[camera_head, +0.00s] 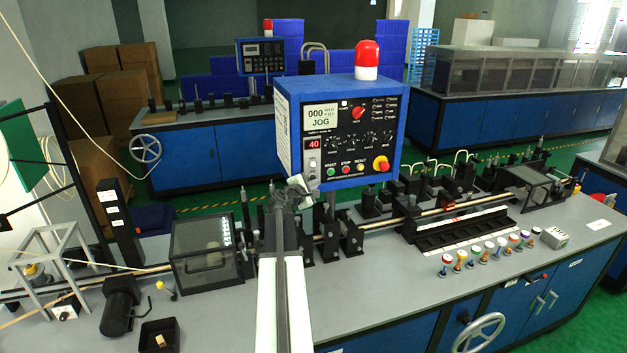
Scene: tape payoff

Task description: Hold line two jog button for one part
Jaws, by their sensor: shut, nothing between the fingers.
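A blue control box (390,150) with a dark panel stands over the near machine line. Its display (321,117) reads "000" and "JOG". Left of the panel is a small module (312,157) with a red "40" readout and small controls below it. I cannot read which one is the line two jog button. My arm comes up from the bottom, and my gripper (298,185) is shut and empty, in front of the box's lower left corner. Whether it touches the box cannot be told.
A red beacon (366,55) tops the box, and a red emergency knob (381,164) is at its lower right. A clear guard box (207,250) and black roller stands flank my arm. Colourful knobs (485,250) stand at right. The bench front (400,300) is clear.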

